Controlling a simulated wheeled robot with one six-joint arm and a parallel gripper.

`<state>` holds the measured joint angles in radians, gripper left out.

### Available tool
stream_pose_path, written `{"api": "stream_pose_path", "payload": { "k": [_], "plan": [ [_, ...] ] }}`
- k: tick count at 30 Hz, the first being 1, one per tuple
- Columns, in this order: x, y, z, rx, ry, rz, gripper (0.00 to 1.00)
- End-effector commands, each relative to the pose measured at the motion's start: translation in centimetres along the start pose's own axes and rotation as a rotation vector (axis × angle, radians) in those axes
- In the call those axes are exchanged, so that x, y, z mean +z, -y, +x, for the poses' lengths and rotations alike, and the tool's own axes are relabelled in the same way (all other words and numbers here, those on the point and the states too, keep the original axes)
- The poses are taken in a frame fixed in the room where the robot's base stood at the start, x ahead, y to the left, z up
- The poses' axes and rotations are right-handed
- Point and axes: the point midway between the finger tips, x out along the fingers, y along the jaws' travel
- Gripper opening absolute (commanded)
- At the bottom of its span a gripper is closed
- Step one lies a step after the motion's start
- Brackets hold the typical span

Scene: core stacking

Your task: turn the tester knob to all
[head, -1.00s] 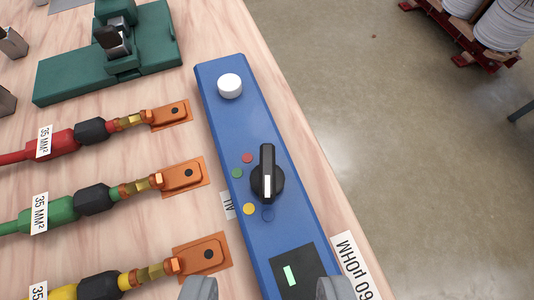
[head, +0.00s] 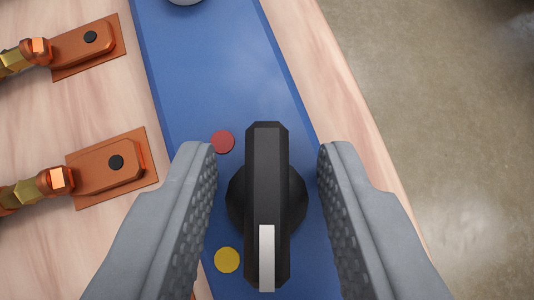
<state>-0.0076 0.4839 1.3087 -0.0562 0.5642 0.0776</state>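The tester (head: 215,75) is a long blue box on the wooden bench. Its black knob (head: 266,165) has a raised grip bar that runs up and down the picture, with a white pointer mark at the lower end. My gripper (head: 268,150) is open, with one grey finger on each side of the knob and a gap on both sides. A red dot (head: 222,142) and a yellow dot (head: 227,260) show left of the knob. The green dot and the ALL label are hidden from view now.
Two copper lugs, an upper one (head: 88,40) and a lower one (head: 112,163), lie on orange pads left of the tester. A white button (head: 185,1) is cut off at the top edge. The bench's bare right edge (head: 345,95) drops to a clear concrete floor (head: 450,100).

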Motion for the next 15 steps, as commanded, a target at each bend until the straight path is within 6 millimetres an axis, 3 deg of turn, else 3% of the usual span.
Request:
{"api": "stream_pose_path", "payload": {
  "k": [6,12,15],
  "plan": [
    [0.01,0.0,0.04,0.0,0.0,0.0,0.34],
    [0.01,0.0,0.04,0.0,0.0,0.0,0.0],
    [0.01,0.0,0.04,0.0,0.001,0.0,0.0]
  ]
}}
